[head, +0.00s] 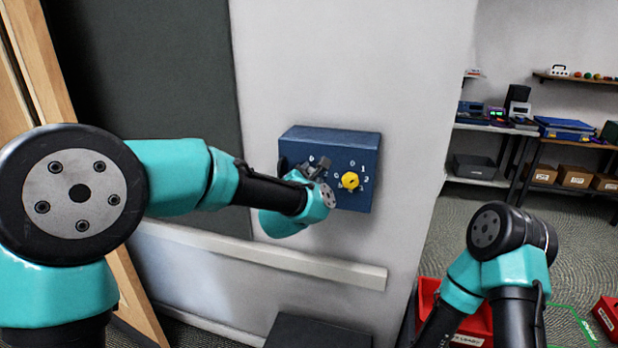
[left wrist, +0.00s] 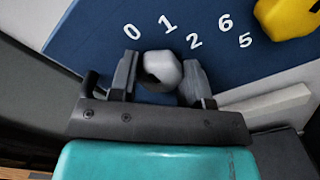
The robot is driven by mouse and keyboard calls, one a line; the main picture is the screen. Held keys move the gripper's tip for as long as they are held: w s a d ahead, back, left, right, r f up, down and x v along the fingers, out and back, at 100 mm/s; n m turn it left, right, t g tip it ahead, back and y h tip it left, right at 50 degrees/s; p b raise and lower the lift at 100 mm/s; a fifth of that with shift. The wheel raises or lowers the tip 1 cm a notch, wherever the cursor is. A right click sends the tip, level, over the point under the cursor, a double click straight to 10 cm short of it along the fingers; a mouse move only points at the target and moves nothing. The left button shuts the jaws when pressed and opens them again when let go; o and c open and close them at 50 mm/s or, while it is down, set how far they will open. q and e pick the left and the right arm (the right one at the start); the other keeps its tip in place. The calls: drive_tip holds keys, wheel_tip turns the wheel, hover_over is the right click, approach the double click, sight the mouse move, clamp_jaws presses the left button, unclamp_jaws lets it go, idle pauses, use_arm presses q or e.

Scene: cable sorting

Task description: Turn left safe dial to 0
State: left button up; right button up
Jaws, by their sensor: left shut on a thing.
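A blue safe box (head: 352,140) is mounted on the pale wall, with white numbers on its front. A yellow dial (head: 350,181) sits on the right part of that face and shows at the top right of the left wrist view (left wrist: 288,15). The left dial (left wrist: 163,67) is a whitish round knob, with the numbers 0, 1 and 2 along its upper side. My left gripper (head: 313,168) is shut on this knob, one finger on each side. The gripper hides the knob in the head view. I cannot tell which number the knob points to. My right gripper is out of view.
A white ledge (head: 260,262) runs along the wall below the box, with a dark box top (head: 315,333) lower down. Shelves with cardboard boxes (head: 575,177) stand at the back right. A red bin (head: 428,292) is on the floor near my right arm.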

use_arm(q)
drive_tip(key=shift+n, duration=0.3)
drive_tip(key=o, duration=0.9)
drive_tip(key=shift+o, duration=0.2)
drive_tip(key=shift+s, duration=0.1)
drive_tip(key=v, duration=1.7)
drive_tip(key=shift+s+a, duration=0.1)
